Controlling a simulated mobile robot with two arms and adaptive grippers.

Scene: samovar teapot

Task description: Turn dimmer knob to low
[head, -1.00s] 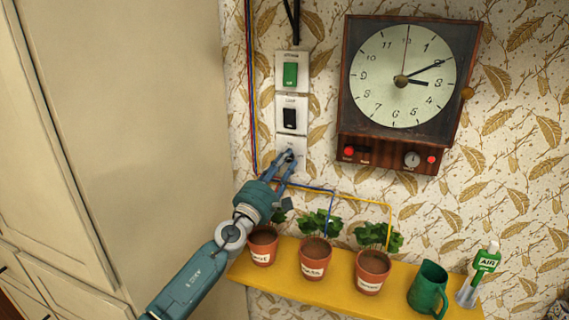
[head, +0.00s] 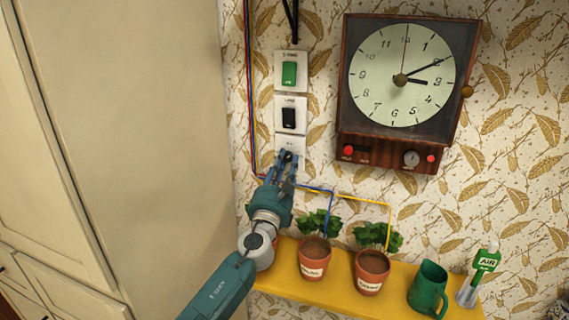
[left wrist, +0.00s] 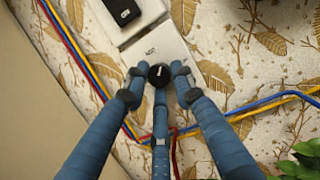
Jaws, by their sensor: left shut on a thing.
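The black dimmer knob (left wrist: 160,75) sits on the lowest white wall plate (left wrist: 155,50), and a pale pointer mark shows on its face in the left wrist view. In the head view the plate (head: 291,144) is partly covered by my fingers. My left gripper (head: 287,157) has its fingers closed around the knob; in the left wrist view its blue fingertips (left wrist: 157,77) are at the knob's sides and below it. My right gripper is not in view.
Above the dimmer are a black switch (head: 289,117) and a green switch (head: 289,74). A clock (head: 402,78) hangs to the right. Blue and yellow wires (head: 350,197) run just below. A yellow shelf (head: 336,290) holds plant pots (head: 314,258) and a green jug (head: 428,287).

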